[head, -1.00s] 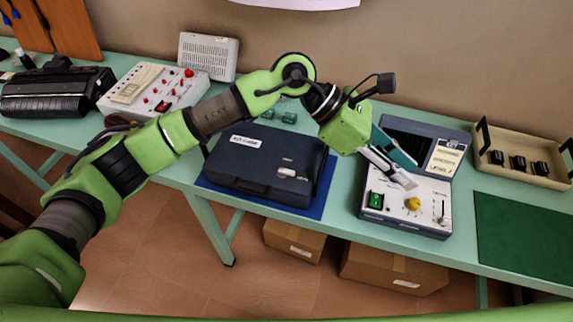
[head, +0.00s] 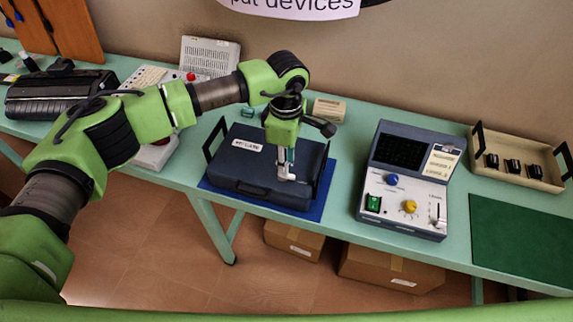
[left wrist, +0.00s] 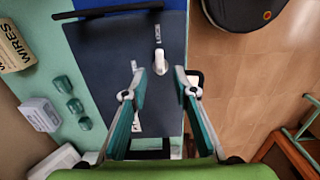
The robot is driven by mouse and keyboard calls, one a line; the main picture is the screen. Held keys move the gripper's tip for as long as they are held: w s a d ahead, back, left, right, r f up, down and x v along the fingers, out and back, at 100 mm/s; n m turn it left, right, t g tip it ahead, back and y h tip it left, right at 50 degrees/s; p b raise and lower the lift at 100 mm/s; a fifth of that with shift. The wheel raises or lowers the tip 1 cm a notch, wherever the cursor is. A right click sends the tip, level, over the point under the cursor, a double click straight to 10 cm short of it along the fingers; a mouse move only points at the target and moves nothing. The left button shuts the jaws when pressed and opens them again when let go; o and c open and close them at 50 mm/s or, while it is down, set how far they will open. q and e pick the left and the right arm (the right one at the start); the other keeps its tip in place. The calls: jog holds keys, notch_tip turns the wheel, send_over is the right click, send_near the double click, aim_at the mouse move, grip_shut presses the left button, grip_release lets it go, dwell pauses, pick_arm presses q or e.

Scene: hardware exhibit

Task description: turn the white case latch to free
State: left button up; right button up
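The dark blue case (head: 240,165) lies closed on a blue mat (head: 318,203) on the bench. In the left wrist view this gripper (left wrist: 158,72) is open, with one finger on each side of the latch and a gap to both. I cannot tell its exact height. My right gripper is not in view.
Black upright handles (head: 325,172) stand at the case's sides. A small beige box (head: 329,109) is behind it. A grey instrument with knobs (head: 405,190), a beige tray (head: 520,170) and a green mat (head: 520,235) lie to the right.

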pick_arm(q)
jog(key=shift+f+p, duration=0.4)
jog(key=shift+f, duration=1.75)
grip_shut()
